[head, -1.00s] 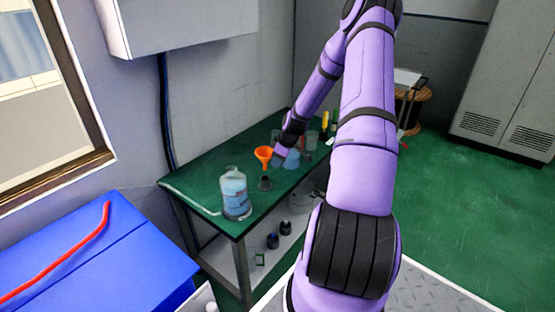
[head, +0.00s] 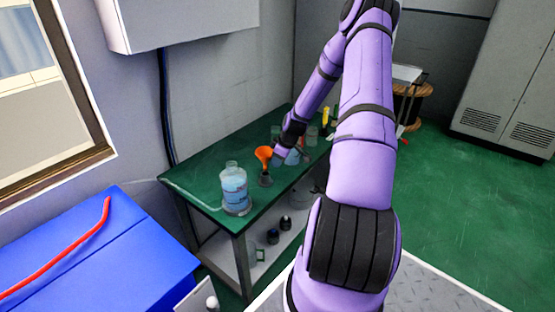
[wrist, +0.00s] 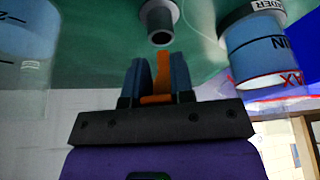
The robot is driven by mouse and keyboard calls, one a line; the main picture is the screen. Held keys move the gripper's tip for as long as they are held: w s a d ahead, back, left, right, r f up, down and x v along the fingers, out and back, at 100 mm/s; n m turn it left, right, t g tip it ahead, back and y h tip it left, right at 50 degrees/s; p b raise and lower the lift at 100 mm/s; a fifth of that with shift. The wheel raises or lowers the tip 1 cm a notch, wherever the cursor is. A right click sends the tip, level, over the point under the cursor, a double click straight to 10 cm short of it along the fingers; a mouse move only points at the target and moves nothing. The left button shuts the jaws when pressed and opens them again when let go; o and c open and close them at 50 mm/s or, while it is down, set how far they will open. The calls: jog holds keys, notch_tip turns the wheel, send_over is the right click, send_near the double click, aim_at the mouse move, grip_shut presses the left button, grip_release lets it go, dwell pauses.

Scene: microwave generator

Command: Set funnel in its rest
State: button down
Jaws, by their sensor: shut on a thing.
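The orange funnel (head: 263,154) is held over the green table, with its wide mouth up and its spout down. My gripper (head: 274,156) is at the funnel's right side. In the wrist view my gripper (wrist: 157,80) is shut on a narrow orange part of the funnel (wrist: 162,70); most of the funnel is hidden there. The small dark grey rest (head: 265,181) stands on the table just below the spout. Its round, hollow end also shows in the wrist view (wrist: 161,37), ahead of the fingers. Whether the spout touches the rest cannot be told.
A clear bottle of blue liquid (head: 234,190) stands on the table (head: 203,190), front left of the rest. A blue-banded container (wrist: 262,50) shows right in the wrist view. Several beakers and a yellow object (head: 328,117) are behind my gripper. The table's left end is mostly clear.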

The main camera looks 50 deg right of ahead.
jog(key=shift+w+f, duration=0.1)
jog(key=shift+f, duration=3.1)
jog(key=c, duration=0.9)
grip_release()
jog(key=v, duration=1)
jog(key=shift+r, duration=0.4)
jog(key=shift+d, duration=0.1)
